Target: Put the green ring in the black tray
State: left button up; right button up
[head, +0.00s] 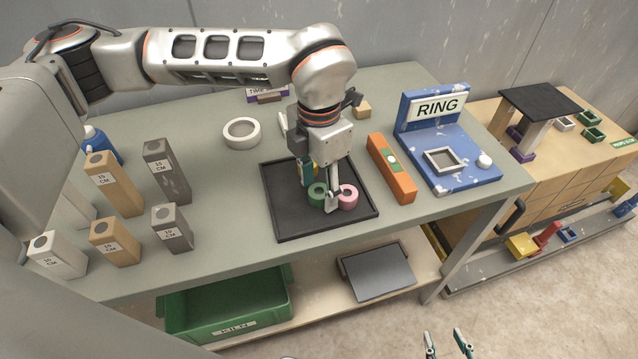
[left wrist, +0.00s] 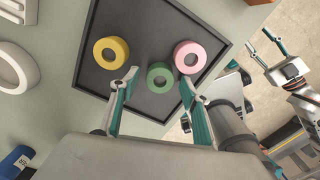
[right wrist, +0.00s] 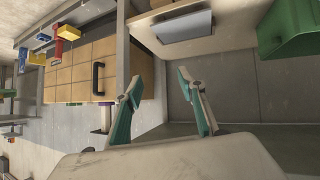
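The black tray (head: 287,220) lies on the grey-green table. The green ring (head: 316,192) lies in it between a pink ring (head: 348,196) and a yellow ring, which shows clearly in the left wrist view (left wrist: 98,54). My left gripper (head: 320,193) is low over the tray, pointing down. In the left wrist view its fingers (left wrist: 158,82) are spread apart, with the green ring (left wrist: 153,84) showing between the tips and not clamped. The pink ring (left wrist: 181,57) is close beside the right-hand fingertip. My right gripper (head: 446,340) is open and empty, low in front of the table.
A white ring (head: 241,133) lies behind the tray at the left. An orange block (head: 391,168) and a blue RING stand (head: 455,165) are to the right. Several marked blocks (head: 113,184) stand at the left. A green bin (head: 225,303) is on the lower shelf.

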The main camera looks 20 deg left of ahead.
aim_at(319, 191)
pick_arm(q)
notch_tip(319, 191, up, 12)
jog(key=shift+r+p, duration=0.2)
jog(key=shift+p, duration=0.2)
dwell(0.7)
